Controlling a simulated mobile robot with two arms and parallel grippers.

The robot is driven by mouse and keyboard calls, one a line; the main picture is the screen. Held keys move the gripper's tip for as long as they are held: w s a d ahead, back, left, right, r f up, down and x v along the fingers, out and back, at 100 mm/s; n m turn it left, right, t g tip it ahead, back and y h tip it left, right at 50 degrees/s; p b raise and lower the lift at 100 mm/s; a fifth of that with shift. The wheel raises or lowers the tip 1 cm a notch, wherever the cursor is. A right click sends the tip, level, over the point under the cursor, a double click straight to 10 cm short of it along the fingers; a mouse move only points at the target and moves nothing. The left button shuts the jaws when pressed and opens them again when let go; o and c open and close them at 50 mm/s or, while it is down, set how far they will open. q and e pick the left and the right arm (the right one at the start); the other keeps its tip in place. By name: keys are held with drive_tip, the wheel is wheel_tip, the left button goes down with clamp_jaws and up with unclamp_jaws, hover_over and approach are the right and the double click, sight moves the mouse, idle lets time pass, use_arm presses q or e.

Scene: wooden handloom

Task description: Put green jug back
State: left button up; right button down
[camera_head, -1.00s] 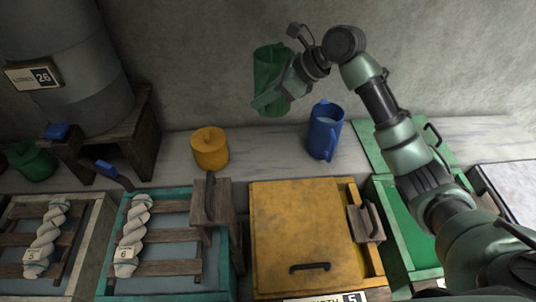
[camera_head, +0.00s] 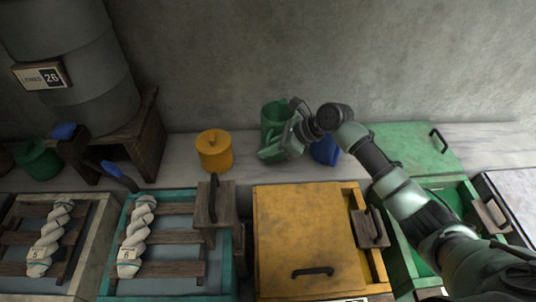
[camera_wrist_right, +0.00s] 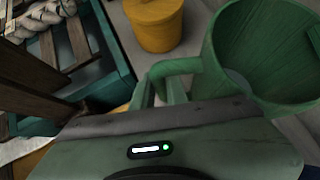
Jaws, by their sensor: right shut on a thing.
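The green jug (camera_head: 274,115) is upright at the back shelf, between the yellow lidded pot and the blue jug in the head view. My right gripper (camera_head: 272,150) is in front of it and hides its lower part. In the right wrist view the jug (camera_wrist_right: 228,70) is at the upper right, open mouth showing, and the gripper (camera_wrist_right: 162,92) is shut on its handle. I cannot tell whether the jug's base touches the shelf. My left gripper is not in view.
The blue jug (camera_head: 325,151) stands close to the right, partly behind my arm. The yellow lidded pot (camera_head: 214,152) is to the left on the marble shelf (camera_head: 185,146). In front are a yellow-lidded box (camera_head: 305,230) and an open green box (camera_head: 455,195). A wall rises behind.

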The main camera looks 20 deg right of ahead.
wheel_tip(320, 180, down, 2)
drive_tip(key=shift+w+f, duration=0.1)
drive_tip(key=shift+f, duration=0.1)
drive_tip(key=c, duration=1.4)
unclamp_jaws()
drive_tip(key=shift+f, duration=0.15)
drive_tip(key=shift+c, duration=0.2)
drive_tip(key=shift+d+r, duration=0.1)
drive_tip(key=shift+r, duration=0.1)
drive_tip(key=v, duration=1.2)
